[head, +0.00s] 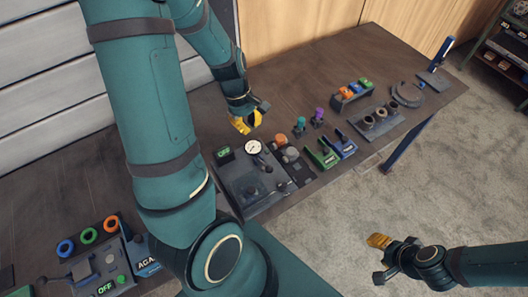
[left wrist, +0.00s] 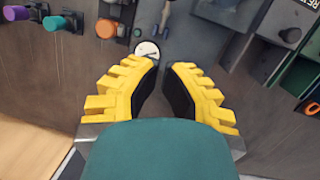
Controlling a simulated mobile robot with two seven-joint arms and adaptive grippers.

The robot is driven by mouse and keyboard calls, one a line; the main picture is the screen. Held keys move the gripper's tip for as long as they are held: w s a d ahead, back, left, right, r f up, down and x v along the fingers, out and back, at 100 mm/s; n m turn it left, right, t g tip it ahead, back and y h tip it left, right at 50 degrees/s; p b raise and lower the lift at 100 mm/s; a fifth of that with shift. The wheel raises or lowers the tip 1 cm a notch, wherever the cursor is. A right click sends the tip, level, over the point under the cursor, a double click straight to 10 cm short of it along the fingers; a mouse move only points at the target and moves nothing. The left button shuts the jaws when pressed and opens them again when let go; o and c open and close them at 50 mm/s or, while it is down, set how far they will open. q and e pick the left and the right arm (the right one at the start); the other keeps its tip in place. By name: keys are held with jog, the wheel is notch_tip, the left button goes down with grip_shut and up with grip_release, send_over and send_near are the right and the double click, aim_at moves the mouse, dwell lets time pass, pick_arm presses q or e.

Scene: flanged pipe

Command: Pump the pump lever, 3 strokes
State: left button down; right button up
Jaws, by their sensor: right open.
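A dark panel (head: 240,188) with a white round gauge (head: 253,147) stands on the table. Small dark lever-like parts (head: 268,168) are on it; I cannot tell which is the pump lever. My left gripper (head: 246,123) is behind the panel, above the table, apart from it. In the left wrist view my left gripper (left wrist: 162,68) has its yellow fingers a little apart with nothing between them, and the gauge (left wrist: 147,48) is just beyond the tips. My right gripper (head: 380,250) is open and empty over the floor, away from the table.
A blue upright handle (head: 443,50) stands at the table's far right. My left arm covers much of the table's left part.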

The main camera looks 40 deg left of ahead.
pick_arm(q)
jog(key=shift+s+d, duration=0.1)
jog(key=b, duration=0.2)
send_over(262, 162)
jog(key=a, duration=0.3)
jog(key=a+x, duration=0.2)
jog(key=x, duration=0.7)
jog(key=d+f, duration=0.2)
jog(key=d, duration=0.1)
jog(key=shift+s+f, duration=0.2)
jog(key=shift+f, duration=0.1)
jog(key=shift+d+f+b, duration=0.3)
jog(key=shift+d, duration=0.15)
jog(key=shift+a, duration=0.1)
